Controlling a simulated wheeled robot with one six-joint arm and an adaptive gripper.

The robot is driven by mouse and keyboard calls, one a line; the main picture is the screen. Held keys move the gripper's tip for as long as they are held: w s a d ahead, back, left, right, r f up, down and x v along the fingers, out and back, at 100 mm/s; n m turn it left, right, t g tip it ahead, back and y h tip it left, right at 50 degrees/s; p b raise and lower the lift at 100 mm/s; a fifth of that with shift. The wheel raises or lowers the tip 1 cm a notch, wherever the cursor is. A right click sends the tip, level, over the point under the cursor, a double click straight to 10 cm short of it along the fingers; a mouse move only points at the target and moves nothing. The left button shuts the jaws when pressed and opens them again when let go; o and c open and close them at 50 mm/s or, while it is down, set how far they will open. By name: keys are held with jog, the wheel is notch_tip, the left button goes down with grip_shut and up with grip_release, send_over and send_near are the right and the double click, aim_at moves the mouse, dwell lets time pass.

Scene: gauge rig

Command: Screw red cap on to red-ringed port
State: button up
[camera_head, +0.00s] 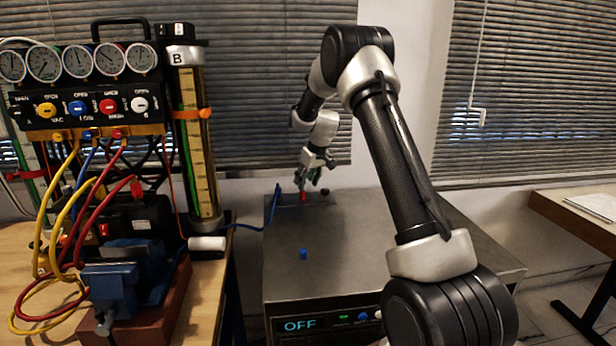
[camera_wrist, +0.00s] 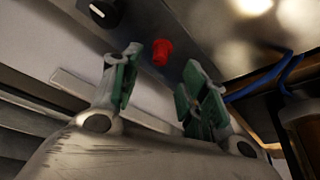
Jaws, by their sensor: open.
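The red cap (camera_head: 303,197) stands on the grey metal top of the box-shaped unit, near its back edge. My gripper (camera_head: 311,180) is just above the cap in the head view, fingers pointing down. In the wrist view, the red cap (camera_wrist: 162,52) shows between the two green-padded fingers of my gripper (camera_wrist: 162,66), near the fingertips. The fingers are apart, with a gap on each side of the cap. I cannot make out a red-ringed port in either view.
A blue cap (camera_head: 303,253) stands nearer the front of the unit's top (camera_head: 350,260). A dark knob (camera_head: 325,191) is right of the red cap. A blue hose (camera_head: 272,210) runs along the left edge. A gauge manifold (camera_head: 88,100) with coloured hoses stands left.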

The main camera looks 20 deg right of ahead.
aim_at(304, 192)
jog(key=x, duration=0.5)
jog(key=shift+f, duration=0.3)
grip_shut()
jog(key=c, duration=0.9)
grip_release()
grip_shut()
jog(key=shift+r, duration=0.1)
jog(key=shift+r, duration=0.1)
jog(key=shift+r, duration=0.3)
